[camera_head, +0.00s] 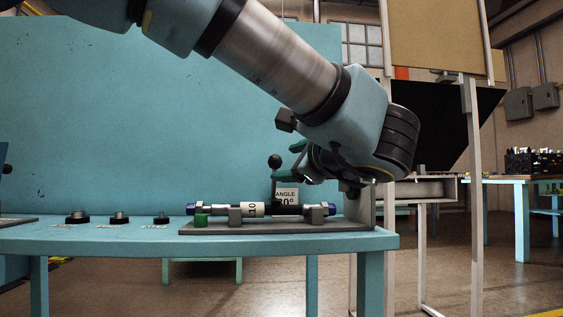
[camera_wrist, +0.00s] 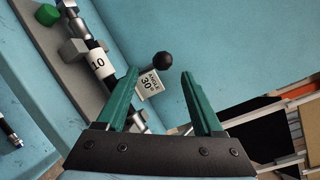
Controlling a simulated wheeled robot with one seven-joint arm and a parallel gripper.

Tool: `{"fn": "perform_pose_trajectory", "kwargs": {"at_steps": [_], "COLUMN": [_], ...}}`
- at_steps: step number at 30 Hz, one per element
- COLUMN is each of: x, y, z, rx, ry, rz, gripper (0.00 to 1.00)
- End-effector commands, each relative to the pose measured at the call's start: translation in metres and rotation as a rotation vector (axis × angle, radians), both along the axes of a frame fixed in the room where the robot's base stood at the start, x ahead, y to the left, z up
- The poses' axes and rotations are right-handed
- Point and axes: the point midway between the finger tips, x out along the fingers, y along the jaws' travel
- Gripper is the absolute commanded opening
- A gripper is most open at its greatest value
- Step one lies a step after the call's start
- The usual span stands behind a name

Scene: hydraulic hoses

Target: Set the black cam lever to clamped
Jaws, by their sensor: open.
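The black cam lever with its round knob (camera_head: 275,161) stands up above the hose fixture near its right part. The knob also shows in the wrist view (camera_wrist: 164,59), a little beyond the fingertips and roughly in line with the gap between them. My gripper (camera_head: 290,161) has green fingers and comes in from the right, close to the knob. In the wrist view my gripper (camera_wrist: 160,76) is open with nothing between its fingers. The lever's lower part and pivot are mostly hidden by the label and left finger.
A white "ANGLE 30°" label (camera_head: 286,196) sits just below the knob. The hose (camera_head: 250,209) with a "10" tag lies in grey blocks on a grey base plate (camera_head: 215,229). A green cap (camera_head: 201,220) is at its left end. Black fittings (camera_head: 119,218) stand farther left on the blue table.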

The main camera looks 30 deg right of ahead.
Motion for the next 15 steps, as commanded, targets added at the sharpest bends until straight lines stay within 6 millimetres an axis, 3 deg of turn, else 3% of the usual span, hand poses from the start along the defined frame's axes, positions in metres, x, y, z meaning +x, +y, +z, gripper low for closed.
{"fn": "perform_pose_trajectory", "kwargs": {"at_steps": [6,15], "x": [-0.041,-0.062], "y": [0.005,0.008], "z": [0.002,0.002], "rx": [0.001,0.001], "ry": [0.000,0.000], "rz": [-0.004,-0.001], "gripper": [0.69,0.69]}}
